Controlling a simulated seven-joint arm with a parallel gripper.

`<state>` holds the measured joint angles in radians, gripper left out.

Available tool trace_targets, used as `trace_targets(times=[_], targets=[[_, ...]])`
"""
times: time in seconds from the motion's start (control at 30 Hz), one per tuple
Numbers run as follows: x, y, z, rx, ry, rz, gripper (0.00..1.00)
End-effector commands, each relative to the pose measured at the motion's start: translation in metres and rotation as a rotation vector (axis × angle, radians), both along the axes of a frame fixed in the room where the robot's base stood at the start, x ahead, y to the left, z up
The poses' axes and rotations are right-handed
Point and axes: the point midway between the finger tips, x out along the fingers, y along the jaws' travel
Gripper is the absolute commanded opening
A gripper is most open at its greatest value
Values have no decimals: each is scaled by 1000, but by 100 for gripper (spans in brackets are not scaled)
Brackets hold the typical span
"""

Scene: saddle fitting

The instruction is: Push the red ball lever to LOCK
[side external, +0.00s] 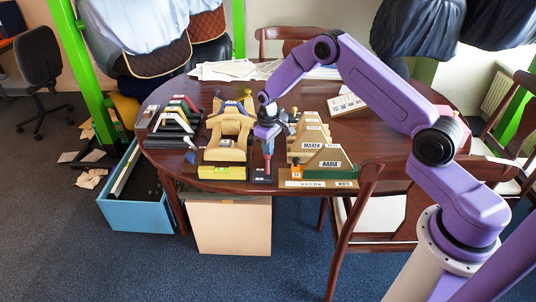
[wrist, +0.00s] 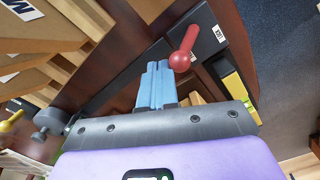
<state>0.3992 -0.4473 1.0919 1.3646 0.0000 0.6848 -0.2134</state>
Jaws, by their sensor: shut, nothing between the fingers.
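The red ball lever (wrist: 184,53) shows in the wrist view, just ahead and to the right of my fingertips, with its red arm slanting up to the right over a dark base. A small white label (wrist: 219,33) sits on the dark base near the far end of the lever; I cannot read it surely. My gripper (wrist: 157,72) has its blue fingers shut and empty, close to the ball; I cannot tell if they touch. In the side external view my gripper (side external: 268,148) points down over the narrow dark base (side external: 262,174), and the lever is small there.
The tan wooden fixture (side external: 226,142) with a yellow front block (side external: 222,172) stands to the left. Stepped tan blocks with name labels (side external: 318,160) stand to the right. Dark angled pieces (side external: 172,130) lie farther left. The table's front edge is close to the base.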

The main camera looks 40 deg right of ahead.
Motion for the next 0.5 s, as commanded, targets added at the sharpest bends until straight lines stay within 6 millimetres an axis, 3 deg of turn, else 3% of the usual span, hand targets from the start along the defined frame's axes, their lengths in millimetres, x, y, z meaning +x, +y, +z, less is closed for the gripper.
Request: trace_targets(times=[0.5], targets=[[-10, 11, -1, 0, 2, 3, 0]])
